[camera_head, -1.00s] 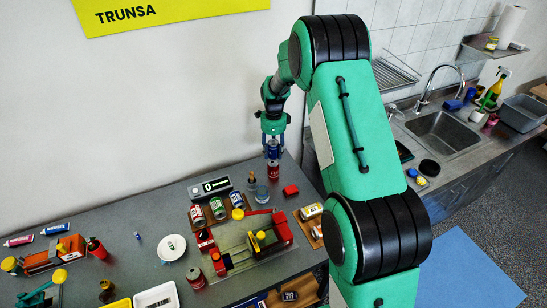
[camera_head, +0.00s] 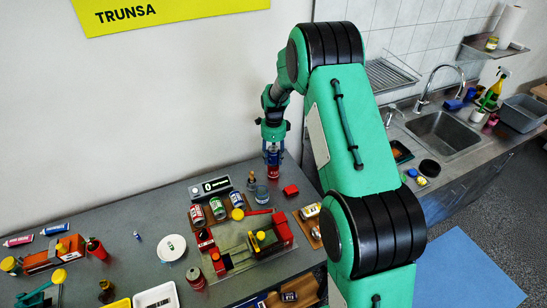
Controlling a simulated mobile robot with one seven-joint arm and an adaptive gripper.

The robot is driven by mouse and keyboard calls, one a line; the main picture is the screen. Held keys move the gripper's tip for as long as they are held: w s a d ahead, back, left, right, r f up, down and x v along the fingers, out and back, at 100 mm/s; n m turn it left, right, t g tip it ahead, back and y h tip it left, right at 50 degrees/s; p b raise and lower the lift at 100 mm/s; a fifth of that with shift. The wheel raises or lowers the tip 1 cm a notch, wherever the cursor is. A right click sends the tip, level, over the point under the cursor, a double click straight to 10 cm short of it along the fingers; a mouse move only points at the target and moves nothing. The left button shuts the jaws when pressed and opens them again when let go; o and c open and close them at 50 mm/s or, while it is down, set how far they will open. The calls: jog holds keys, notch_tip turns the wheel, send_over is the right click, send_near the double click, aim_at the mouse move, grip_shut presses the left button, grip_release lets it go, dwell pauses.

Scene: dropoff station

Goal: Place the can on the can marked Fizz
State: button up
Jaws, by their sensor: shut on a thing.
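My gripper (camera_head: 273,154) points down near the back wall, to the right of the table's middle. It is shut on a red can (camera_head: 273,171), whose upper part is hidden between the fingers. I cannot tell whether the can's base touches what is below it. Several cans stand or lie close by at the left: a red and silver can (camera_head: 197,216), a green and silver can (camera_head: 217,208) and a blue and white can (camera_head: 237,199). The labels are too small to read, so I cannot tell which is marked Fizz.
A black box with white print (camera_head: 216,185) stands behind the cans. A grey jar (camera_head: 262,194) and a red block (camera_head: 290,190) stand just in front of my gripper. A red and grey vise-like device (camera_head: 283,231) is nearer. A white plate (camera_head: 171,247) lies left.

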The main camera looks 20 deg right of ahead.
jog(key=shift+f, duration=0.15)
jog(key=o, duration=0.9)
notch_tip(320, 180, up, 12)
jog(key=shift+f+p, duration=0.25)
jog(key=shift+p, duration=0.15)
jog(key=shift+r, duration=0.45)
